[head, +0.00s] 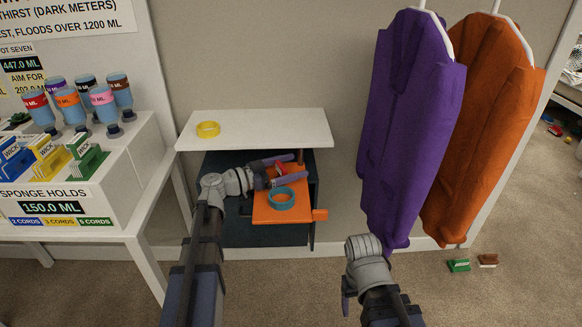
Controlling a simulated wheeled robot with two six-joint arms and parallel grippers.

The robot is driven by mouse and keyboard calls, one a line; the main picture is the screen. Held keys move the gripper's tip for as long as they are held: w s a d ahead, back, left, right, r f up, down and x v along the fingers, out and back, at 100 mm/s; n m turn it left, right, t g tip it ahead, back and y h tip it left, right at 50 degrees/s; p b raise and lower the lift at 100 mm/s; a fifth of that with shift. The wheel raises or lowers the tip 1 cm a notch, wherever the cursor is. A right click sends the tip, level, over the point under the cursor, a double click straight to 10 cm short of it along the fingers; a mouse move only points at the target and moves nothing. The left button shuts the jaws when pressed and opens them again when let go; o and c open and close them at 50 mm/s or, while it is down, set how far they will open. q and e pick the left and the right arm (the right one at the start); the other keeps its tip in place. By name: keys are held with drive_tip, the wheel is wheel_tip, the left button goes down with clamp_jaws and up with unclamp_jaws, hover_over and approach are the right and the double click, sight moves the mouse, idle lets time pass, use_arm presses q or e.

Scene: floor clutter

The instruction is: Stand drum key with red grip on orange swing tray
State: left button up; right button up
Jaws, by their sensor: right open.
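An orange swing tray (264,212) sticks out under a white shelf, with a teal ring (281,205) on it. My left gripper (290,169) is over the back of the tray, its two fingers apart. A small red piece (281,167), which looks like the drum key's red grip, shows between the fingers. The rest of the key is hidden, and I cannot tell whether the fingers press on it or whether it touches the tray. My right gripper (347,288) is open and empty, low in front of the hanging purple thing, partly hidden by its own wrist.
A white shelf top (265,128) with a yellow ring (208,129) is just above the tray. A white table (110,236) with bottles and boxes is at left. Purple (410,120) and orange (485,120) hanging items are at right. Small blocks (459,265) lie on the carpet.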

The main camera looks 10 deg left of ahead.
use_arm(q)
drive_tip(key=shift+r, duration=0.1)
drive_tip(key=shift+a+r, duration=0.1)
drive_tip(key=shift+r, duration=0.05)
drive_tip(key=v, duration=1.2)
